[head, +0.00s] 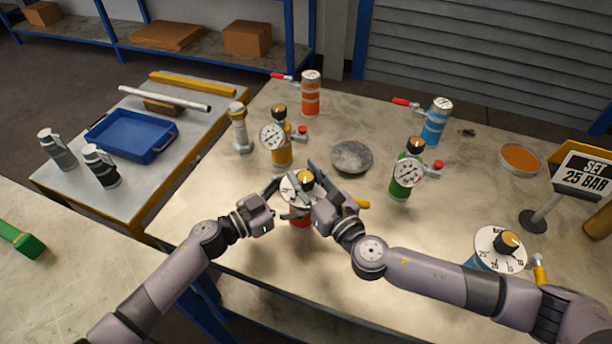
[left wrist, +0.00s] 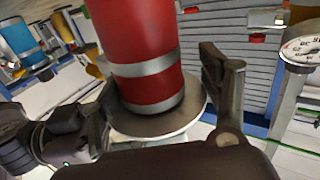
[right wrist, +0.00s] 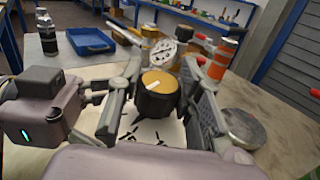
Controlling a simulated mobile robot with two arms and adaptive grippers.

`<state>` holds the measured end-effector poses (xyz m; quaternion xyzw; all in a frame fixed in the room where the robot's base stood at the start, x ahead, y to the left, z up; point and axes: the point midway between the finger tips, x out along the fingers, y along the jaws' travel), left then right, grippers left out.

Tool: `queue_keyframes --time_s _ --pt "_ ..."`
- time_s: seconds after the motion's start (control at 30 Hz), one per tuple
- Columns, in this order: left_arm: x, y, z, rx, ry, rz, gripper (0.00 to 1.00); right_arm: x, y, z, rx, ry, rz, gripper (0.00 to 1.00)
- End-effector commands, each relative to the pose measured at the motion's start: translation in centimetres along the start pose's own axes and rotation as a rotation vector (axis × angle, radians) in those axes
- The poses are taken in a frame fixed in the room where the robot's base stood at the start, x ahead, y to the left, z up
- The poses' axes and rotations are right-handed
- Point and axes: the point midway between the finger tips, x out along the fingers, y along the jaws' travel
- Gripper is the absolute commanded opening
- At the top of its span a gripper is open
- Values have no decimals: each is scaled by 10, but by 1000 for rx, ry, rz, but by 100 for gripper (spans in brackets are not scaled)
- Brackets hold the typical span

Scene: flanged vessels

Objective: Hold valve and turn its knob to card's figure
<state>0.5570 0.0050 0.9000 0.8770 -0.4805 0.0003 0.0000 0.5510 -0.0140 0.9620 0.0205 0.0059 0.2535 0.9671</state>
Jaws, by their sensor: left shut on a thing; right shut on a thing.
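The valve with a red body (head: 300,218) and white dial (head: 289,188) stands at the table's near middle. Its grey-banded red body fills the left wrist view (left wrist: 148,60), above a pale round flange. My left gripper (head: 277,197) is shut on the body, one finger on each side. My right gripper (head: 309,190) is shut on the black knob with a yellow cap (right wrist: 158,88), above the dial. A pale mark shows on the cap; the dial's figures are too small or covered to read. The card (head: 583,172) at the right reads "SET 25 BAR".
A green gauge vessel (head: 405,180) stands right of the valve, a yellow one (head: 280,150) behind it. A grey disc (head: 352,157) lies between them. A blue-bodied dial valve (head: 497,250) stands near my right arm. Orange (head: 311,95) and blue (head: 437,123) vessels stand farther back.

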Motion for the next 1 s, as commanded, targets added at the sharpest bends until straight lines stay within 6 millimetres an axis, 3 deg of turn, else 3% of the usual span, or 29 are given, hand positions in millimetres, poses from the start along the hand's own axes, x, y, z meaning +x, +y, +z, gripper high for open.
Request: queue_keyframes --time_s 0.7,1.0 --pt "-1 1 6 4 -11 0 12 2 5 1 49 2 -647 5" --pt "-1 2 6 4 -10 0 12 2 4 1 59 2 -849 5"
